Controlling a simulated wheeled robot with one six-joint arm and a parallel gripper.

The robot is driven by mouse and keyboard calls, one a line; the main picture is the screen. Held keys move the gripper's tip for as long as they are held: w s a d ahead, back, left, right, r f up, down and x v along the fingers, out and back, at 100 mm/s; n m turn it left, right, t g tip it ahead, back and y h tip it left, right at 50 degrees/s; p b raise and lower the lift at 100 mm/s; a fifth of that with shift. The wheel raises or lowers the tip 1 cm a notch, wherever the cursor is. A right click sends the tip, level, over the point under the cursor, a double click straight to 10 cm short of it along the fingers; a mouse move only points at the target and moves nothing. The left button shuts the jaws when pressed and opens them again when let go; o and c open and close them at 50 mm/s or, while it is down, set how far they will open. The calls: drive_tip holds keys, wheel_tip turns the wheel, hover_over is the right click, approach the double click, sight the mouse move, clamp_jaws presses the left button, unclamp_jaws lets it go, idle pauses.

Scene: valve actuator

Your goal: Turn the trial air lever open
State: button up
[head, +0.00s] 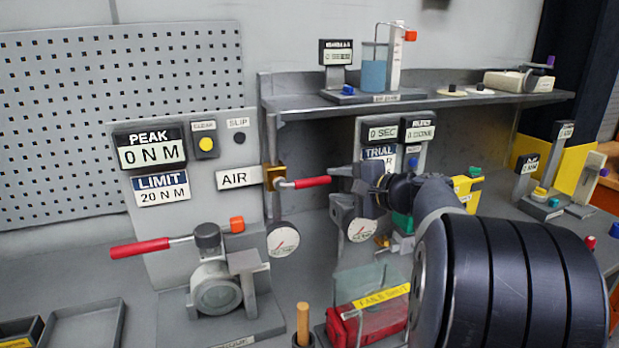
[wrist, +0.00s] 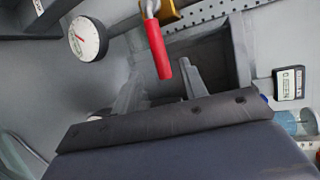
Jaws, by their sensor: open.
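A red-handled lever (head: 313,182) points right, almost level, from a brass valve (head: 271,176) beside the AIR sign (head: 239,177). It is the only air lever I can make out near the TRIAL sign (head: 379,152). My gripper (head: 350,186) is just right of the handle tip, partly hidden by my dark wrist. In the wrist view the red handle (wrist: 158,50) hangs from the brass valve (wrist: 169,11), its tip showing between my open fingers (wrist: 162,88). The jaws are empty, and I cannot tell whether they touch the handle.
A round gauge (head: 283,241) hangs below the valve, and another gauge (head: 361,230) is near my gripper. A second red lever (head: 139,248) sits on the actuator at left. A shelf (head: 400,102) overhangs the area. A clear guard with a red base (head: 368,315) stands below.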

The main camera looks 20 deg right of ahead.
sight(318, 183)
drive_tip(key=p+x, duration=0.1)
drive_tip(key=x, duration=0.8)
drive_tip(key=shift+w+a+p, duration=0.1)
drive_tip(key=shift+w+p, duration=0.1)
drive_tip(key=shift+p, duration=0.1)
clamp_jaws()
